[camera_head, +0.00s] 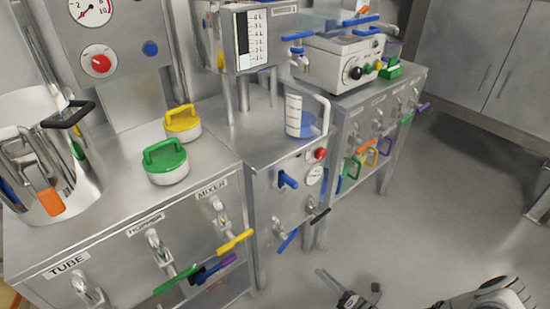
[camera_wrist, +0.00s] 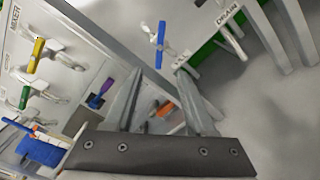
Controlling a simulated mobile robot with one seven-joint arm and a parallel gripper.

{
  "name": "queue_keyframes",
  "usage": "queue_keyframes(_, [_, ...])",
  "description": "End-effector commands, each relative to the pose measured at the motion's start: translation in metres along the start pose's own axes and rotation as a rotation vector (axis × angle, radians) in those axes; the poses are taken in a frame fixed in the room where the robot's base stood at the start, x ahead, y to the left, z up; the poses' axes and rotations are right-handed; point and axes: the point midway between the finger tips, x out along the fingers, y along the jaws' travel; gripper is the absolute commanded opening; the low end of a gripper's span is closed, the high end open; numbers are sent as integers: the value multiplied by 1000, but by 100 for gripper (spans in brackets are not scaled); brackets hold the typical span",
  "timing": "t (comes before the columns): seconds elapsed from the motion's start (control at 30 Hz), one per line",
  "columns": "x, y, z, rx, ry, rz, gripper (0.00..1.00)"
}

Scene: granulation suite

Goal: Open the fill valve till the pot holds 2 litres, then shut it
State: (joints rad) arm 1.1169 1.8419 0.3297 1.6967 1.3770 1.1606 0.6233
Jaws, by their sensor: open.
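A clear jug (camera_head: 302,113) with a white handle and marked scale stands on the middle bench, with bluish content low inside; the exact level is unreadable. A blue-handled tap (camera_head: 298,37) is above it. In the wrist view a blue-handled valve (camera_wrist: 160,40) lies beyond the fingers.
The left bench has TUBE and MIXER labels and green, yellow and purple valve handles (camera_head: 235,242) jutting forward. A steel pot (camera_head: 85,185) and green (camera_head: 165,160) and yellow lids sit on top. The right bench carries more coloured handles. Grey floor (camera_head: 440,200) at right is clear.

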Motion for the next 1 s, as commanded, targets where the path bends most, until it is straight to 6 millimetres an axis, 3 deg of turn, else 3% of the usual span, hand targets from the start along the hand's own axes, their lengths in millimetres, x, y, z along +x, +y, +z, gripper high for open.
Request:
queue_keyframes(0.17, [1, 5, 14, -5, 70, 11, 55])
queue_keyframes(0.4, [7, 6, 53, -4, 301, 15, 55])
queue_keyframes(0.53, [10, 4, 66, -2, 375, 4, 55])
queue_keyframes(0.77, [26, -1, 60, 2, 397, 1, 55])
queue_keyframes(1.0, [71, -1, 40, 2, 397, 3, 55])
